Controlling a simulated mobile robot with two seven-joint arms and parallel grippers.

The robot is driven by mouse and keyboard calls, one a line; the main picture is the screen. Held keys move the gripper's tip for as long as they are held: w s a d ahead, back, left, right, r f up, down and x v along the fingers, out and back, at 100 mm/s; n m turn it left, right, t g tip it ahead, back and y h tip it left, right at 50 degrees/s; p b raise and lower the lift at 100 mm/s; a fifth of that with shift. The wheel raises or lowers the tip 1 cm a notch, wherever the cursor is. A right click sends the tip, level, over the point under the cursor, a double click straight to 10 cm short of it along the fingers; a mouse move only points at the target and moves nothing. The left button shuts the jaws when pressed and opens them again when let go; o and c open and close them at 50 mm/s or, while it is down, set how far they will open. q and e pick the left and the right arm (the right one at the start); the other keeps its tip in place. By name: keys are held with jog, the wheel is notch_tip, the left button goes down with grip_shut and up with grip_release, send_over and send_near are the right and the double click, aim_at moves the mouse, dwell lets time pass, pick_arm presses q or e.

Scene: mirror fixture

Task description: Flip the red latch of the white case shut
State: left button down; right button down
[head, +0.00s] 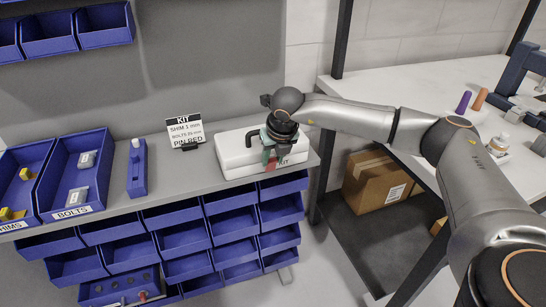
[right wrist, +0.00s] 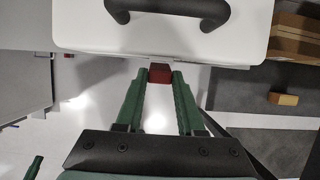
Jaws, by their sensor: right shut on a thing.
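The white case (head: 235,152) lies on the grey bench top near its right end, its lid down. Its black handle (right wrist: 165,10) shows on top in the right wrist view, where the case (right wrist: 90,35) fills the upper part. The red latch (right wrist: 160,72) sticks out from the case's front edge; it also shows in the head view (head: 270,165). My right gripper (right wrist: 161,76) has its green fingertips on either side of the latch, shut on it. In the head view the gripper (head: 268,155) partly covers the case front.
A kit card (head: 186,131) stands left of the case. Blue bins (head: 75,180) and a blue holder (head: 137,168) are farther left. Several blue bins hang under the bench. A white table (head: 420,85) is at the right, with a cardboard box (head: 375,180) below.

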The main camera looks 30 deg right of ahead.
jog(key=shift+w+r+p, duration=0.15)
jog(key=shift+r+p, duration=0.05)
jog(key=shift+p, duration=0.25)
jog(key=shift+w+d+r+g+p, duration=0.15)
jog(key=shift+w+g+p, duration=0.2)
jog(key=shift+g+p, duration=0.3)
jog(key=shift+w+g+p, duration=0.2)
jog(key=shift+g+p, duration=0.15)
jog(key=shift+p, duration=0.05)
jog(key=shift+w+g+y, duration=0.1)
jog(key=shift+g+y, duration=0.2)
pick_arm(q)
jog(key=shift+s+a+r, duration=0.6)
jog(key=shift+a+r, duration=0.2)
jog(key=shift+a, duration=0.1)
pick_arm(e)
jog(key=c, duration=0.5)
grip_release()
jog(key=shift+f, duration=0.2)
